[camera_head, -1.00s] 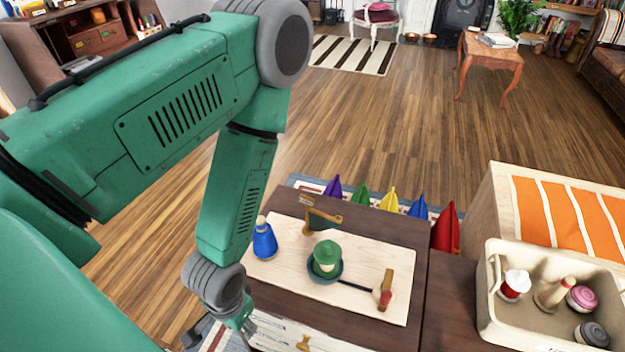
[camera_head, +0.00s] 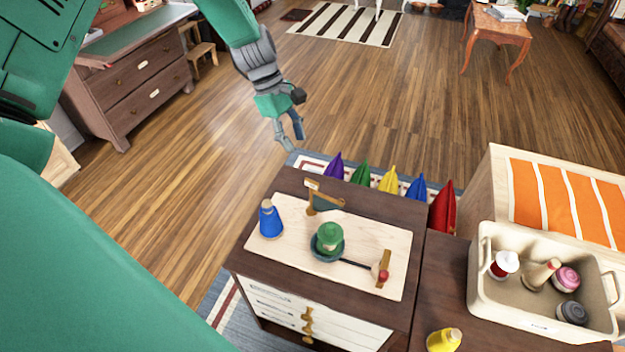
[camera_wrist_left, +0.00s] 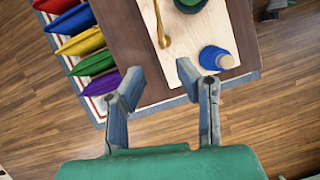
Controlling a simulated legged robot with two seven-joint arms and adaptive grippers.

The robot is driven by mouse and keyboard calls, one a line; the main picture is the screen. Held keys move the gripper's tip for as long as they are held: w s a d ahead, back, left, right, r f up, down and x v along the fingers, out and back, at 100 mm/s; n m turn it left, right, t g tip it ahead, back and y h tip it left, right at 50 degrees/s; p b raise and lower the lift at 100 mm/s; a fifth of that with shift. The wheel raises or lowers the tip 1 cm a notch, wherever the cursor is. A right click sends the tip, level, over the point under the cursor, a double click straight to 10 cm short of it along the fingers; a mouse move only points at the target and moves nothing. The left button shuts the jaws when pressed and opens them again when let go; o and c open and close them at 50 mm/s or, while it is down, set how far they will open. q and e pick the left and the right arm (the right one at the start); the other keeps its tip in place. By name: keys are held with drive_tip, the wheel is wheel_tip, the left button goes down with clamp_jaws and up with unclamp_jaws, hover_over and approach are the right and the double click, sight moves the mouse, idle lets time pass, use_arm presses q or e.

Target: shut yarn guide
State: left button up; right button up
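A small winder stands on a pale board (camera_head: 275,236) on the dark cabinet. At the board's back-left is a brass-coloured post with an arm (camera_head: 326,199), which looks like the yarn guide. Its arm points right, with a dark plate beneath; I cannot tell how far it is swung. It shows as a brass strip in the left wrist view (camera_wrist_left: 160,25). A green spool (camera_head: 330,236) sits mid-board, with a red-knobbed crank (camera_head: 381,275) to its right. My left gripper (camera_head: 292,139) is open and empty, beyond the cabinet's back-left corner, apart from the guide. My right gripper is not in view.
A blue cone (camera_head: 270,219) stands on the board left of the guide. Several coloured cushions (camera_head: 389,180) line the cabinet's back. A cream bin (camera_head: 482,297) with spools is at right. A yellow cone (camera_head: 443,341) stands at front. Floor at left is clear.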

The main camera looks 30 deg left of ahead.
sight(311, 180)
use_arm(q)
drive_tip(key=x, duration=1.3)
drive_tip(key=shift+a, duration=0.1)
drive_tip(key=shift+a+f, duration=0.1)
drive_tip(key=shift+c, duration=0.4)
clamp_jaws()
